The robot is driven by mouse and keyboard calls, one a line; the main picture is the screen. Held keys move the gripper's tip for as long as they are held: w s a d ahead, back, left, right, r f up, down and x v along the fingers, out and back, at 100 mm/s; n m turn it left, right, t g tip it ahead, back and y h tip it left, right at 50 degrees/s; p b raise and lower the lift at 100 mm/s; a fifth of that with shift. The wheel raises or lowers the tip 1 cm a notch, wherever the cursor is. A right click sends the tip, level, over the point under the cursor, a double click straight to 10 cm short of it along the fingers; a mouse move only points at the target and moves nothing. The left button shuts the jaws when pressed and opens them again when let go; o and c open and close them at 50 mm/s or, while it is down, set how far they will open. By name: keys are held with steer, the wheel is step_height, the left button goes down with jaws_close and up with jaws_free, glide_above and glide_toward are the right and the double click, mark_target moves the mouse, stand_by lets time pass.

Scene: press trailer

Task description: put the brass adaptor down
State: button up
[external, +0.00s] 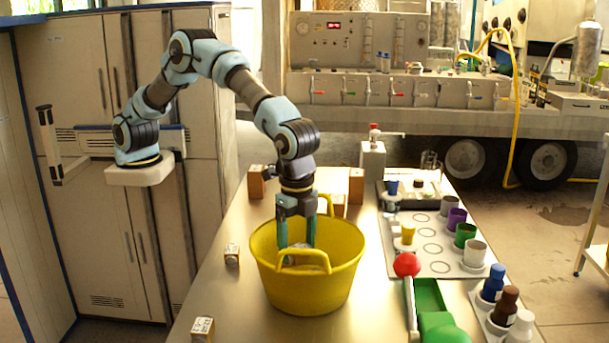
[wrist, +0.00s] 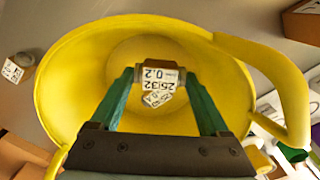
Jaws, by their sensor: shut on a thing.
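My gripper (external: 297,246) points straight down inside the yellow tub (external: 310,295) on the table. In the wrist view my gripper (wrist: 160,76) is shut on a small block with a white label reading 25/32 and 0.2, which I take for the brass adaptor (wrist: 161,77). It is held over the tub's floor. Another white-labelled piece (wrist: 157,99) shows just below it, inside the tub. The tub's rim also shows in the wrist view (wrist: 60,65). In the external view the tub's front wall and handle partly hide the fingertips and what they hold.
Small labelled blocks stand left of the tub (external: 232,254) and at the front left (external: 203,329). Brown boxes (external: 356,185) stand behind it.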

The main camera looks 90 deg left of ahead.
mark_target(297, 260)
steer(key=shift+f+p, duration=0.5)
steer(key=shift+f, duration=1.5)
steer(key=o, duration=1.3)
steer(key=shift+f, duration=0.1)
steer(key=shift+o, duration=0.2)
step_height(297, 260, up, 12)
steer(key=b, duration=0.3)
steer(key=shift+r, duration=0.25)
